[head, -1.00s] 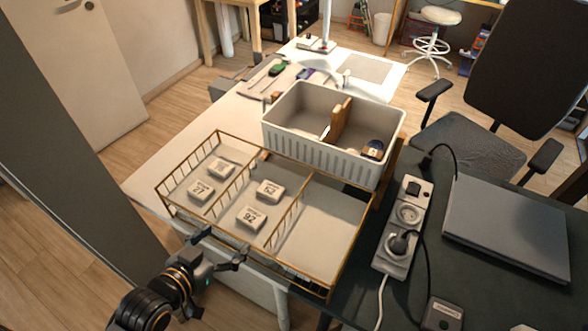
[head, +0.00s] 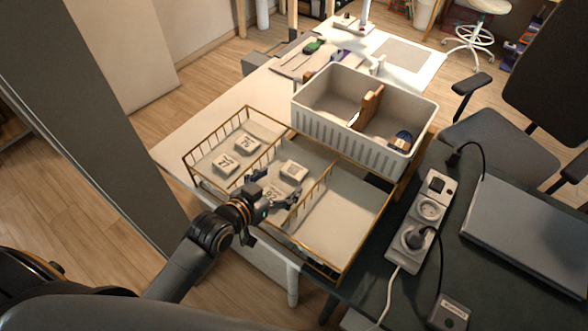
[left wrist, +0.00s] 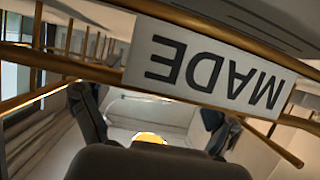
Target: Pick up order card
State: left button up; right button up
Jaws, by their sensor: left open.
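White square cards with dark print lie in a brass wire tray (head: 345,265). Two cards, one reading 27 (head: 226,164) and another behind it (head: 246,144), are in the left compartment. A card (head: 293,171) lies in the middle compartment. The card reading 92 (head: 270,193) is there too, largely hidden by my left gripper (head: 272,187). That gripper is open at the tray's front side, fingers spread around the 92 card in the picture; I cannot tell the height gap. In the left wrist view an upside-down MADE label (left wrist: 215,68) hangs on the brass wire before the fingers (left wrist: 150,115). My right gripper is not in view.
The tray's right compartment is empty. A white ribbed bin (head: 345,135) with a brown piece and a dark round item stands behind it. A power strip (head: 418,225) with cables and a grey laptop (head: 530,235) lie on the dark table to the right.

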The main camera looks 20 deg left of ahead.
aim_at(291, 173)
pick_arm(q)
jog(key=x, duration=0.3)
jog(key=shift+w+f, duration=0.2)
jog(key=shift+w, duration=0.15)
jog(key=shift+s, duration=0.1)
jog(key=c, duration=0.9)
jog(key=shift+o, duration=0.2)
jog(key=shift+r, duration=0.15)
